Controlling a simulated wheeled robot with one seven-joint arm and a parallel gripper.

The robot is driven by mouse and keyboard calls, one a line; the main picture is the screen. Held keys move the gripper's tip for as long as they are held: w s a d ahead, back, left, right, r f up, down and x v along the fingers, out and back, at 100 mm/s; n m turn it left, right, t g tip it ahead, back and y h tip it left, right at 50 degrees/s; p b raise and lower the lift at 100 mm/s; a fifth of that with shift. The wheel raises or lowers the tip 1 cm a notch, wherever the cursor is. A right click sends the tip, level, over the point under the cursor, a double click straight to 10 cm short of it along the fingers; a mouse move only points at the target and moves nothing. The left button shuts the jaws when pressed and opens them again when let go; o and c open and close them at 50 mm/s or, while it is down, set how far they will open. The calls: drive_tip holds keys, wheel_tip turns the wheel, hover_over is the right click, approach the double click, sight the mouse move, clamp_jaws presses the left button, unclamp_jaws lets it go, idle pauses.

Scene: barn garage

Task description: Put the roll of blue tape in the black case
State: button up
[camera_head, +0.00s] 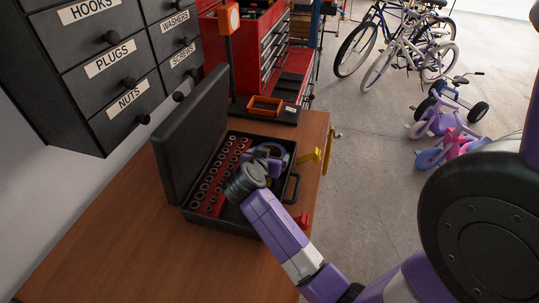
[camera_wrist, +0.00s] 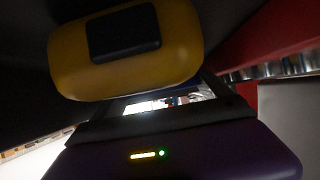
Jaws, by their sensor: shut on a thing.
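The black case (camera_head: 243,226) lies open on the wooden workbench, its lid (camera_head: 190,125) raised on the left. A red socket holder (camera_head: 210,185) lies along the left of its inside. My gripper (camera_head: 266,163) is low over the case's far right part, shut on a bluish ring that appears to be the roll of blue tape (camera_head: 275,148). My wrist partly hides the ring, and I cannot tell if it touches the case floor. The wrist view is dark and close, and the tape is not clear there.
Yellow clamps (camera_head: 309,156) and a red handle (camera_head: 301,220) sit at the bench's right edge by the case handle. An orange tray (camera_head: 264,106) and lamp (camera_head: 229,20) stand behind. Labelled drawers (camera_head: 105,65) hang at left. The front left of the workbench (camera_head: 105,245) is clear.

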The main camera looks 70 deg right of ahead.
drive_tip(key=o, duration=1.2)
drive_tip(key=shift+f, duration=0.1)
drive_tip(key=shift+r, duration=0.25)
drive_tip(key=b+v, duration=0.1)
drive_tip(key=v, duration=1.1)
drive_tip(key=shift+f+b, duration=0.15)
drive_tip(key=shift+b, duration=0.15)
drive_tip(key=shift+s, duration=0.1)
